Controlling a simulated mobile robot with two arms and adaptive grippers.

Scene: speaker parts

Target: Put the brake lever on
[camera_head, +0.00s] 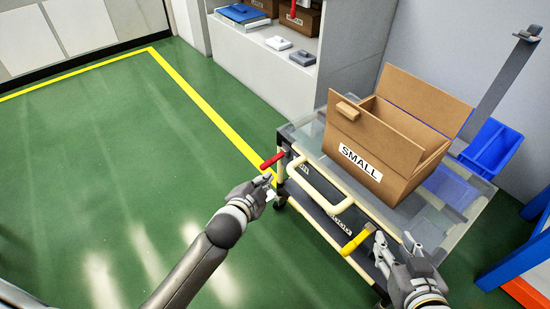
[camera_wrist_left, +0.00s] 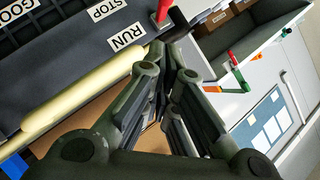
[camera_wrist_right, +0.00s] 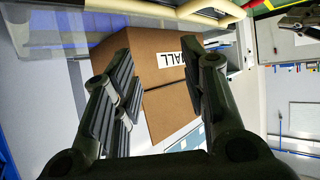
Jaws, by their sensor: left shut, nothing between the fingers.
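A red-handled lever (camera_head: 272,160) sticks out at the left front corner of the cart (camera_head: 310,132). In the left wrist view the red lever (camera_wrist_left: 163,14) shows at the top, beside a dark panel labelled STOP and RUN (camera_wrist_left: 127,36). My left gripper (camera_head: 268,181) is shut and empty, just below the red lever in the head view; I see no grip on it. A yellow handle (camera_head: 357,241) sticks out at the cart's front right. My right gripper (camera_head: 394,240) is open and empty, just right of the yellow handle. The right wrist view (camera_wrist_right: 160,85) shows its fingers apart.
A cardboard box labelled SMALL (camera_head: 376,140) stands open on the cart. A cream handle bar (camera_head: 318,192) runs along the cart's front. A blue bin (camera_head: 490,148) is at the right, and a shelf (camera_head: 270,45) stands behind. Green floor at the left is clear.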

